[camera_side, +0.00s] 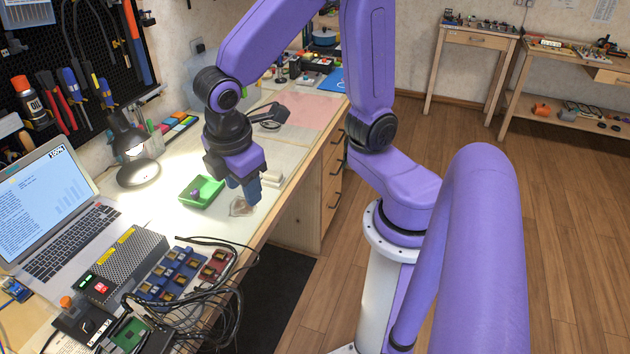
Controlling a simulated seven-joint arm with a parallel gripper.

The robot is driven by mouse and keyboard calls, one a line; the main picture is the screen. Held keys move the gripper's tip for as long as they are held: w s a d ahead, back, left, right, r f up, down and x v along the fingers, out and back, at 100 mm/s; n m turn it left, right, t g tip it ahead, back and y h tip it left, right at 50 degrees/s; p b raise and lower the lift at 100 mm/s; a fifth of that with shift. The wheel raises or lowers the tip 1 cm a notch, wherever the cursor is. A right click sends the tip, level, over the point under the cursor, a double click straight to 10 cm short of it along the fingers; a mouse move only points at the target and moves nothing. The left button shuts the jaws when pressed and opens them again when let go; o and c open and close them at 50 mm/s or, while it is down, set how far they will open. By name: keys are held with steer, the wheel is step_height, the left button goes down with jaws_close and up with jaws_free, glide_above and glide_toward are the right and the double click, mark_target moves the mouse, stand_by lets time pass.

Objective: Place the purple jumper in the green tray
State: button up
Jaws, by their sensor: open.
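The green tray (207,191) lies on the workbench, in the middle left of the side view. A small purple piece (196,193), which looks like the purple jumper, shows inside the tray near its left side. It is too small to make out its shape. My gripper (250,196) points down over the bench just right of the tray, apart from the purple piece. It is open; the gap between its fingers is hard to see from this side, and I see nothing held.
A small clear bag (241,207) lies just under my gripper. A desk lamp (137,165) and a laptop (50,215) stand to the left. Circuit boards (172,272) and tangled black cables (205,312) fill the front of the bench. The bench's right edge is close to the gripper.

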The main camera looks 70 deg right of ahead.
steer(key=s+d+m+y, duration=0.1)
steer(key=s+d, duration=0.3)
steer(key=s, duration=0.7)
steer(key=shift+s+d+r+g+y, duration=0.2)
steer(key=shift+s+g+y, duration=0.2)
steer(key=shift+y, duration=0.5)
